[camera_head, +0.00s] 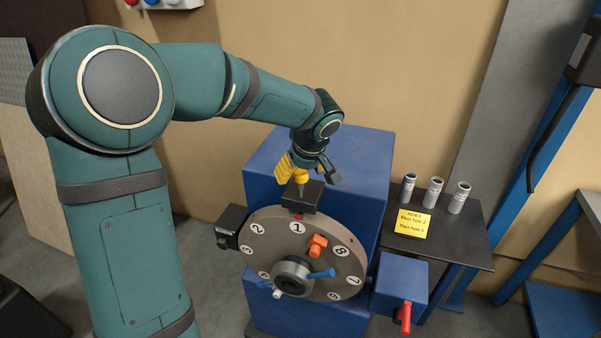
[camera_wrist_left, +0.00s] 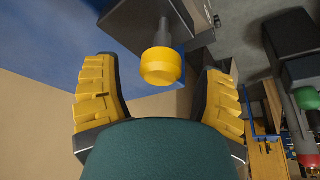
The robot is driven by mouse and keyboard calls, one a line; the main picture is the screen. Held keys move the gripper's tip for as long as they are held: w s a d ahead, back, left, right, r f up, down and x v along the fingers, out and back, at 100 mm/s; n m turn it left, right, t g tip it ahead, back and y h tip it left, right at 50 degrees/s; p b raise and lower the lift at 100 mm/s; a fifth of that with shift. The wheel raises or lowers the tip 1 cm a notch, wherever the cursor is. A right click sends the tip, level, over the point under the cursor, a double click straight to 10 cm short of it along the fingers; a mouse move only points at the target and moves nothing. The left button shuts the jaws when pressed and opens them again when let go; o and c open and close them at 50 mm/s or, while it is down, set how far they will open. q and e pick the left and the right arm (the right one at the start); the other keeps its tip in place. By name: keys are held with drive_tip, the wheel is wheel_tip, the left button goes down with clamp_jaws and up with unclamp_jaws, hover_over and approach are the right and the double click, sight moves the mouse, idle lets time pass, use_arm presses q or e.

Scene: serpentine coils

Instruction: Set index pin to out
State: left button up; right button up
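The index pin has a yellow knob (camera_head: 301,177) on a short grey stem, standing up from a black block (camera_head: 303,197) at the top edge of the numbered disc (camera_head: 262,243). My left gripper (camera_head: 307,171) is at the knob from above, with a yellow-padded finger beside it. In the left wrist view my open left gripper (camera_wrist_left: 160,75) has its two yellow pads spread wide, and the knob (camera_wrist_left: 161,66) sits between them with clear gaps on both sides. How far the pin reaches into the block is hidden. My right gripper is not in view.
The disc stands before a blue housing (camera_head: 270,160) and carries an orange knob (camera_head: 317,242) and a blue-handled hub (camera_head: 291,275). A blue box with a red handle (camera_head: 404,318) is at right. A dark table (camera_head: 473,240) holds three grey cylinders and a yellow note (camera_head: 413,223).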

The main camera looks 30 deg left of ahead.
use_arm(q)
drive_tip(key=v, duration=1.2)
idle(0.6)
